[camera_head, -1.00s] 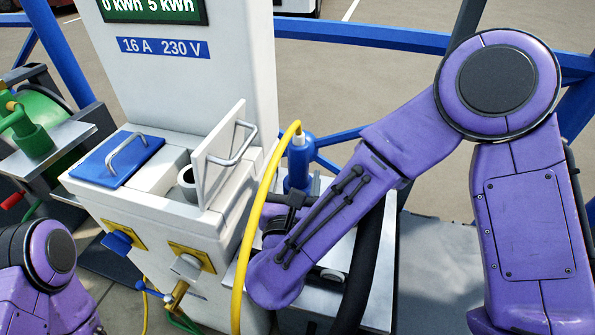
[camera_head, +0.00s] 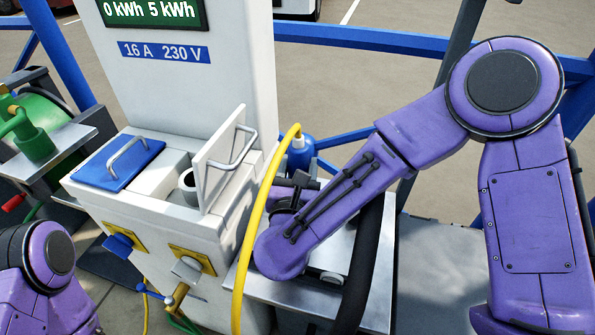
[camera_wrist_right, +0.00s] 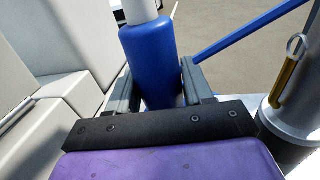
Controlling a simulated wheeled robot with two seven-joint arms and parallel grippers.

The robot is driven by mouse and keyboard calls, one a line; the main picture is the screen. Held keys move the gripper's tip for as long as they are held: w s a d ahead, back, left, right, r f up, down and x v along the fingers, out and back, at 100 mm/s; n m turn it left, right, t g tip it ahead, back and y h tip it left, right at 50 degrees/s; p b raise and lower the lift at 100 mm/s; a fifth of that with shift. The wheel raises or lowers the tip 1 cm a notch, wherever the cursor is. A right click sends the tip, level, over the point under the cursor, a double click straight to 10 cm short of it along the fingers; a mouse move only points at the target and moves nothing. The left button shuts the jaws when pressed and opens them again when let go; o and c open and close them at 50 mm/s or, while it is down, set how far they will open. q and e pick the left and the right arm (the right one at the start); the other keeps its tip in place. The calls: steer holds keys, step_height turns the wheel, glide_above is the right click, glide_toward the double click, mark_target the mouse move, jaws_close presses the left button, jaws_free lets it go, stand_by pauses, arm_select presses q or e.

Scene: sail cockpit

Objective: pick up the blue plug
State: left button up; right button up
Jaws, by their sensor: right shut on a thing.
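The blue plug (camera_head: 300,153) stands upright at the right side of the white charging post, with a yellow cable (camera_head: 262,215) running from its top. My right gripper (camera_head: 304,183) is around its lower part, largely hidden behind my own purple wrist in the head view. In the right wrist view the blue plug (camera_wrist_right: 148,62) stands between the two dark fingers of the right gripper (camera_wrist_right: 155,88), which is shut on it. The plug's lower end is hidden by the gripper. My left arm shows at the lower left, but its gripper is out of view.
The white post (camera_head: 190,85) has an open lid (camera_head: 218,160) beside a round socket (camera_head: 188,180), and a blue lid (camera_head: 118,162) at left. A metal shelf (camera_head: 300,292) lies below my right wrist. A black hose (camera_head: 362,265) and blue rails (camera_head: 420,42) are close by.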

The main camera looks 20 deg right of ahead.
mark_target(298, 159)
steer(key=r, duration=0.4)
steer(key=shift+s, duration=0.35)
steer(key=s+a+r+b, duration=0.1)
steer(key=s+r+b, duration=0.3)
steer(key=s+r, duration=0.5)
steer(key=s, duration=0.4)
steer(key=shift+s+a+r, duration=0.15)
steer(key=shift+a+r, duration=0.15)
steer(key=shift+a, duration=0.05)
steer(key=shift+r+p, duration=0.5)
steer(key=shift+r, duration=0.65)
steer(key=shift+f, duration=0.1)
